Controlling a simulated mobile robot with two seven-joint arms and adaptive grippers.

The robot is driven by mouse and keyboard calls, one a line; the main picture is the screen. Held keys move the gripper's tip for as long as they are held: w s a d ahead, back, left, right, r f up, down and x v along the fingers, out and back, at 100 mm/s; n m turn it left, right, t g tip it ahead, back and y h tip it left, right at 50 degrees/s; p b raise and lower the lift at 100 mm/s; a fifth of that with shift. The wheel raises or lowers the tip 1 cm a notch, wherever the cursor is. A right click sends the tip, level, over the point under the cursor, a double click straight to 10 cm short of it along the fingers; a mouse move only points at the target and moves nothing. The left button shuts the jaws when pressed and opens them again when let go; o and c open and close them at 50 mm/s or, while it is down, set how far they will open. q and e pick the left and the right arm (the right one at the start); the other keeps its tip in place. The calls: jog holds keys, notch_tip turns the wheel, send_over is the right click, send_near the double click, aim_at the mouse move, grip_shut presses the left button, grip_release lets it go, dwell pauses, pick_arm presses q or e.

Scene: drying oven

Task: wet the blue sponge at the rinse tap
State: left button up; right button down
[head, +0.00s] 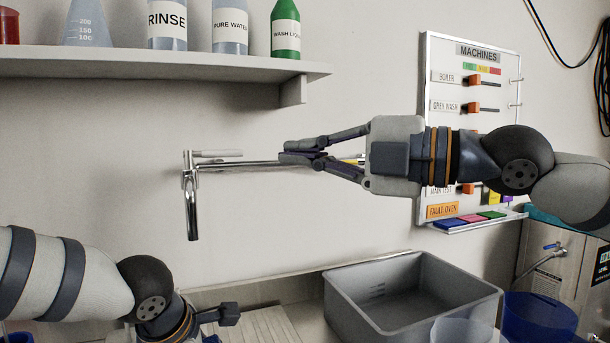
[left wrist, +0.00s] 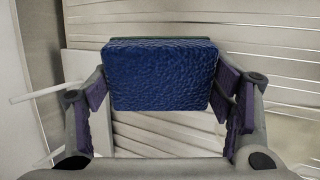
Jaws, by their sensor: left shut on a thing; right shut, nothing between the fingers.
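The rinse tap (head: 193,205) is a chrome spout hanging down from a long horizontal pipe on the wall, with a short lever (head: 217,153) above the pipe. No water shows at its mouth. My right gripper (head: 290,151) is shut and empty, its fingertips in front of or at the pipe; I cannot tell whether they touch. My left gripper (left wrist: 160,85) is shut on the blue sponge (left wrist: 162,76), which sits between its fingers in the left wrist view. In the head view my left wrist is at the bottom, below the tap, and the sponge is hidden.
A grey basin (head: 415,290) stands at lower centre right. A ribbed pale drainboard (head: 258,328) lies to its left. A shelf (head: 150,61) with labelled bottles is above. A machines board (head: 470,60) hangs behind my right arm. A blue container (head: 540,318) is at the lower right.

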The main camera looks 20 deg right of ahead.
pick_arm(q)
jog(key=s+a+p, duration=0.2)
jog(key=s, duration=0.1)
jog(key=s+a+p, duration=0.1)
jog(key=s, duration=0.1)
jog(key=shift+s+a+r, duration=0.1)
jog(key=shift+s+r, duration=0.1)
jog(key=shift+r, duration=0.15)
jog(key=shift+s+a+f, duration=0.15)
jog(key=shift+s+a, duration=0.2)
jog(key=shift+s, duration=0.3)
jog(key=shift+f, duration=0.1)
pick_arm(e)
jog(key=s+r+n+y, duration=0.1)
jog(key=s+r, duration=0.5)
jog(key=r, duration=0.4)
jog(key=shift+r+t, duration=0.3)
jog(key=shift+t, duration=0.1)
jog(key=shift+s, duration=0.1)
pick_arm(q)
jog(key=s+a+r, duration=0.2)
jog(key=s+r, duration=0.2)
jog(key=shift+s+a, duration=0.15)
jog(key=shift+a, duration=0.15)
dwell(0.4)
